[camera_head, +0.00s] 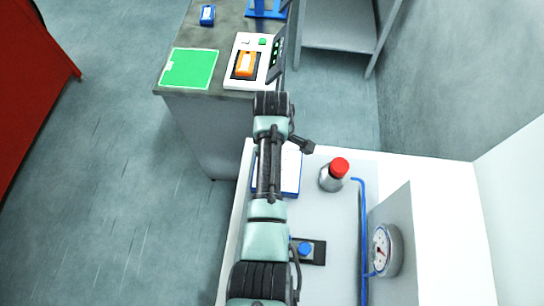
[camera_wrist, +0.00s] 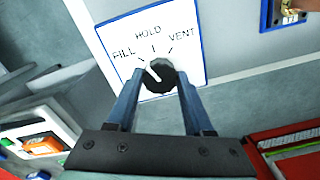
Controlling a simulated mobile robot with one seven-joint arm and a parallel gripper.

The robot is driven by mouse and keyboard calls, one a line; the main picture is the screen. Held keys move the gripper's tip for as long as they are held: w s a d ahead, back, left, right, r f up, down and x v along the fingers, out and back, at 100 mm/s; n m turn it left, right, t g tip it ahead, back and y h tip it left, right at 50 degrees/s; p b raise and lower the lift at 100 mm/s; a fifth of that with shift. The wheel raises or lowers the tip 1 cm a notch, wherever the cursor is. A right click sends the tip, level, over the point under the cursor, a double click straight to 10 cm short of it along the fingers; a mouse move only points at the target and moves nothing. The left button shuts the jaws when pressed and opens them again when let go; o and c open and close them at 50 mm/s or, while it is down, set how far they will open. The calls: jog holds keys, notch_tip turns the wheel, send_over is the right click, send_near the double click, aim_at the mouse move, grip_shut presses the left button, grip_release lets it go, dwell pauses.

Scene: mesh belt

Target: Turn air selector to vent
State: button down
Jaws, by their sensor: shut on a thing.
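The air selector is a dark round knob (camera_wrist: 163,80) with a white pointer line, on a white, blue-edged plate (camera_wrist: 187,25) lettered FILL, HOLD and VENT. The pointer line slants up and left, towards FILL. My gripper (camera_wrist: 160,75) is shut on the knob, one finger on each side of it. The fingers cover parts of the knob's sides. In the head view the plate (camera_head: 291,175) lies partly behind my arm, and the knob cannot be made out there.
A blue button (camera_head: 306,249) sits nearer. A grey bench with a white device (camera_head: 238,76) and a green mat (camera_head: 190,68) is beyond.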

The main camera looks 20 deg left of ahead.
jog(key=m, duration=0.3)
jog(key=shift+r+m+p, duration=0.1)
jog(key=shift+m+p, duration=0.3)
jog(key=m, duration=0.3)
jog(key=shift+m+p, duration=0.3)
jog(key=m, duration=0.5)
jog(key=shift+m+p, duration=0.4)
jog(key=shift+m, duration=0.3)
jog(key=shift+c, duration=1.4)
grip_release()
notch_tip(320, 180, up, 13)
jog(key=b, duration=0.1)
jog(key=shift+b, duration=0.35)
